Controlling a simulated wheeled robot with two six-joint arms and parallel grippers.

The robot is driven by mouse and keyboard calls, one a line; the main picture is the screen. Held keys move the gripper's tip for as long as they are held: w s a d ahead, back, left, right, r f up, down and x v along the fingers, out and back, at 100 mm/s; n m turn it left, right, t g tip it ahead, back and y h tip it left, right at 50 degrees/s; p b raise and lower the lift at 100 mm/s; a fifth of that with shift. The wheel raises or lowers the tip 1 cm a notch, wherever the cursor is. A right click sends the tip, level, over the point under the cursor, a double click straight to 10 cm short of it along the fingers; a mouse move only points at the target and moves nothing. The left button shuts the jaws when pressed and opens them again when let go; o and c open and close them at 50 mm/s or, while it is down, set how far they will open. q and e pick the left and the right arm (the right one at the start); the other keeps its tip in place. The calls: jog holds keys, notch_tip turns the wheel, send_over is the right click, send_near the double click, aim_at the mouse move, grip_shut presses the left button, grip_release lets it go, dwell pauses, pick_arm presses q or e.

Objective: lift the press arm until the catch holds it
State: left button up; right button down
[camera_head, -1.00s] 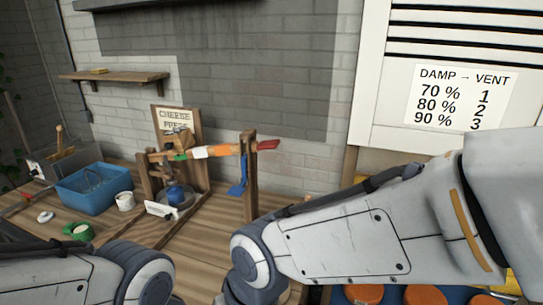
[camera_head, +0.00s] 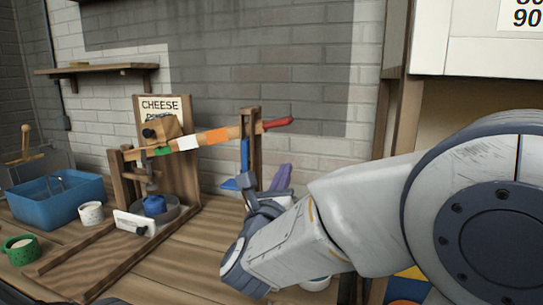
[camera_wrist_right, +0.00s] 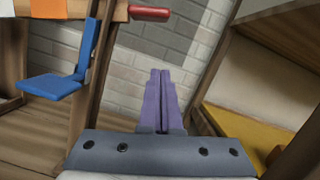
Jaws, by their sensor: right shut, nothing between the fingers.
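The press arm (camera_head: 216,136) is a wooden bar with green, white and orange bands and a red handle (camera_head: 278,123). It slopes up to the right, through an upright wooden guide post (camera_head: 255,150). The handle also shows at the top of the right wrist view (camera_wrist_right: 149,14). A blue L-shaped piece (camera_wrist_right: 86,50) hangs at the post below the arm; I cannot tell if it is the catch. My right gripper (camera_head: 281,176) has purple fingers, shut and empty, right of the post and below the handle, apart from it. My left gripper is out of view.
A blue bin (camera_head: 60,200), a white cup (camera_head: 91,213) and a green cup (camera_head: 20,249) stand left. A wooden cabinet frame (camera_head: 394,130) rises at right.

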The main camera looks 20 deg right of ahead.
aim_at(286, 124)
jog(key=w+d+r+p, duration=0.4)
jog(key=w+r, duration=0.2)
jog(key=w, duration=0.2)
jog(key=shift+w+r+p, duration=0.15)
jog(key=shift+w+p, duration=0.1)
jog(key=shift+p, duration=0.1)
jog(key=shift+w+a+r+b, duration=0.15)
jog(key=shift+r+b, duration=0.1)
jog(key=shift+r, duration=0.5)
jog(key=shift+w+a+r+b, duration=0.1)
jog(key=shift+r+b, duration=0.1)
jog(key=shift+r, duration=0.55)
